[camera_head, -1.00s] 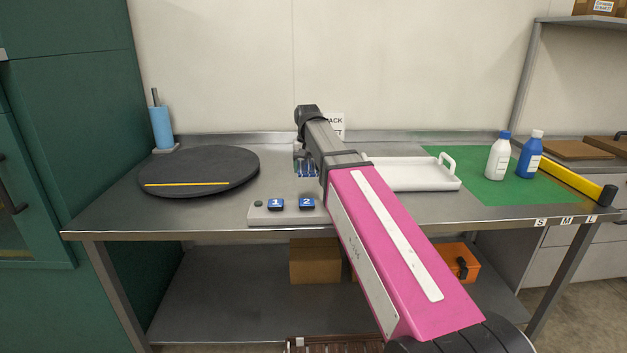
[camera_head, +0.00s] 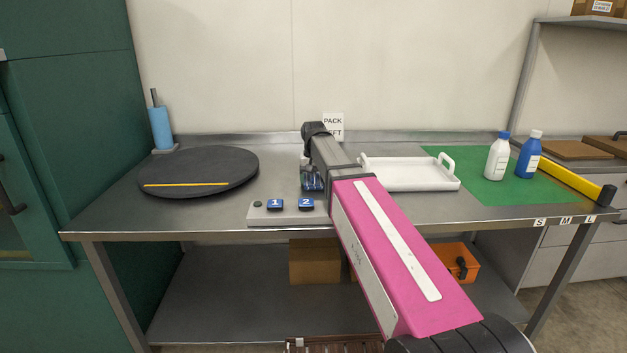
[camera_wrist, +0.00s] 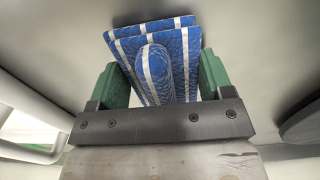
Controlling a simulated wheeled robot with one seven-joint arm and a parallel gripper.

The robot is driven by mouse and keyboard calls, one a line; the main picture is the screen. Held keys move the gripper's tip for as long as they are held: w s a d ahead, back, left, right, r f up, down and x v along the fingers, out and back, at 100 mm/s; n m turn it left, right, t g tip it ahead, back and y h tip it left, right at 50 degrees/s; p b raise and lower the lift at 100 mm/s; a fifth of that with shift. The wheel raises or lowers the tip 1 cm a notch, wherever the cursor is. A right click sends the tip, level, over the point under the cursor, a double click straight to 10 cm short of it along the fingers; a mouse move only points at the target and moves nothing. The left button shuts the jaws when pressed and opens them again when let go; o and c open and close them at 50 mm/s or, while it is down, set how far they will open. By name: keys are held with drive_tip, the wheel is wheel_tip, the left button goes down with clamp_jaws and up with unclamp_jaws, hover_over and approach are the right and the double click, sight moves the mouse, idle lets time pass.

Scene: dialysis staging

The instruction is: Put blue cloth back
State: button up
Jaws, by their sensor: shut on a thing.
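The blue cloth (camera_wrist: 182,50) is folded, with white stripes, and sits between the green fingers of my gripper (camera_wrist: 160,78) in the wrist view. My gripper is shut on it. In the head view, my gripper (camera_head: 312,187) points down over the middle of the steel table, behind the panel with buttons 1 and 2, and a little of the blue cloth shows there. My arm hides part of that area. I cannot tell whether the cloth touches the table.
A white tray (camera_head: 410,186) is just right of my gripper. A black turntable (camera_head: 205,168) with a yellow line is at left. The button panel (camera_head: 285,218) is at the front edge. Two bottles (camera_head: 497,158) stand on a green mat (camera_head: 500,192). A sign (camera_head: 334,122) stands behind.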

sight(314, 173)
drive_tip(key=shift+f, duration=0.1)
drive_tip(key=o, duration=0.9)
wheel_tip(314, 173, up, 12)
drive_tip(key=shift+r, duration=0.15)
